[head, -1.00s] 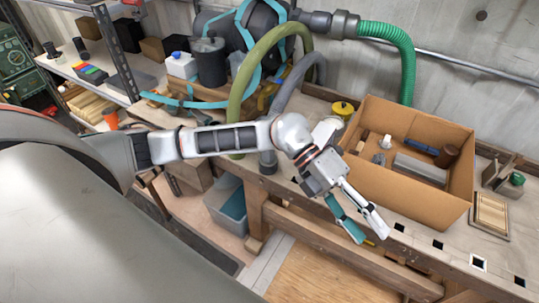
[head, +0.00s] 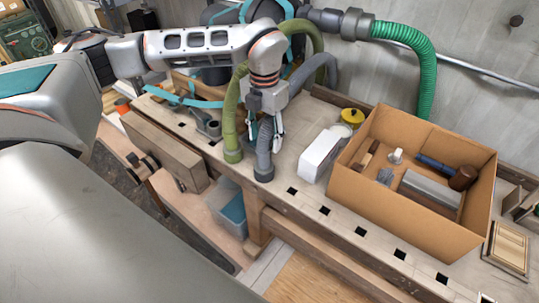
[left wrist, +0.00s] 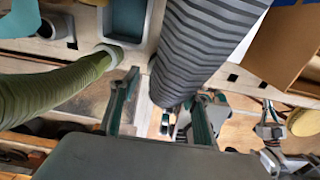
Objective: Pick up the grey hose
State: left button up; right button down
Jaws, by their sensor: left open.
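The grey hose (head: 264,165) is ribbed. It arches down from the back of the bench, and its cuffed lower end rests near the front edge. My left gripper (head: 265,143) points down over this end, open, with one finger on each side of the hose in the head view. In the left wrist view the grey hose (left wrist: 210,40) runs from the top edge down to the gap between the open fingers of my left gripper (left wrist: 163,88). Whether a finger touches it I cannot tell.
A green hose (head: 231,130) stands close on the left of the grey one. A white box (head: 320,154) and a cardboard box (head: 380,200) with tools stand on the right. A yellow-lidded jar (head: 352,116) is behind. Square holes line the bench front.

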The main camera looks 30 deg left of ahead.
aim_at(264, 147)
pick_arm(q)
jog(key=shift+s+f, duration=0.2)
jog(key=shift+f, duration=0.05)
jog(key=shift+s+d+f, duration=0.1)
jog(key=shift+s+f, duration=0.05)
jog(key=shift+f, duration=0.45)
jog(key=shift+s+f, duration=0.15)
jog(key=shift+f, duration=0.45)
jog(key=f, duration=0.3)
jog(key=shift+s+f, duration=0.2)
jog(key=shift+s, duration=0.1)
jog(key=shift+f, duration=0.35)
jog(key=shift+w+f, duration=0.1)
jog(key=shift+f, duration=0.05)
grip_shut()
jog(key=shift+d, duration=0.1)
pick_arm(e)
jog(key=shift+s, duration=0.5)
